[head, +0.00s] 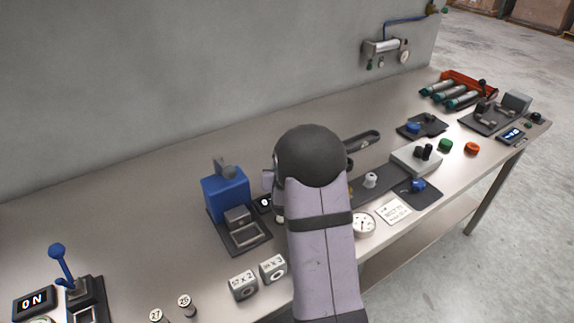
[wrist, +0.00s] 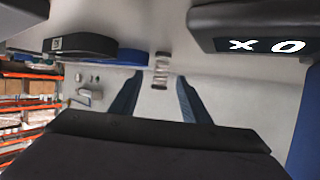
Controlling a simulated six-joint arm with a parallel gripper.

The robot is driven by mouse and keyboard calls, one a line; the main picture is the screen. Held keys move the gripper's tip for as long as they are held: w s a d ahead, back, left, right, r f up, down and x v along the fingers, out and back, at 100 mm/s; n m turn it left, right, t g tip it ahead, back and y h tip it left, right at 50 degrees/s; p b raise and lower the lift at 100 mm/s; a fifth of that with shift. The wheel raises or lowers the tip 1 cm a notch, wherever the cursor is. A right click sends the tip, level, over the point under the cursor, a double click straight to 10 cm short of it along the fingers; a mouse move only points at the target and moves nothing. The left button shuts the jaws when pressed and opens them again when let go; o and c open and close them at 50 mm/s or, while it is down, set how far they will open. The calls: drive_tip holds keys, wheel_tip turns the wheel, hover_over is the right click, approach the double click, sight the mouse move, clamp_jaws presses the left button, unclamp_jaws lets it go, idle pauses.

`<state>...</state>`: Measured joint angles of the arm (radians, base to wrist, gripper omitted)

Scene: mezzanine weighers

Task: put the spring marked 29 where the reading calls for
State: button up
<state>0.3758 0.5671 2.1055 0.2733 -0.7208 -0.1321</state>
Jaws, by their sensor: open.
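My gripper (wrist: 160,77) is open in the wrist view, its two blue-grey fingers spread apart. A small silver banded piece (wrist: 162,66) shows between and beyond the fingertips. I cannot tell whether it is a spring, or read a mark on it. In the head view my arm hides the gripper's jaws. Two small marked cylinders stand at the bottom: one marked 27 (head: 156,316) and one that seems marked 26 (head: 187,306). No mark 29 is legible. A display at left (head: 34,303) reads 0 N. A dark display (wrist: 262,45) in the wrist view shows a 0 and another character.
A blue weigher (head: 226,194) with a metal platform stands left of my arm. Two white marked blocks (head: 243,285) (head: 272,268) sit in front. A blue-handled lever (head: 60,265) stands at left. A gauge (head: 363,223) and grey box (head: 416,159) are right. The back-left bench is clear.

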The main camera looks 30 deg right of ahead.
clamp_jaws()
idle(0.3)
wheel_tip(320, 180, up, 16)
drive_tip(key=p, duration=0.6)
drive_tip(key=shift+r, duration=0.15)
idle(0.4)
drive_tip(key=shift+w, duration=0.1)
idle(0.5)
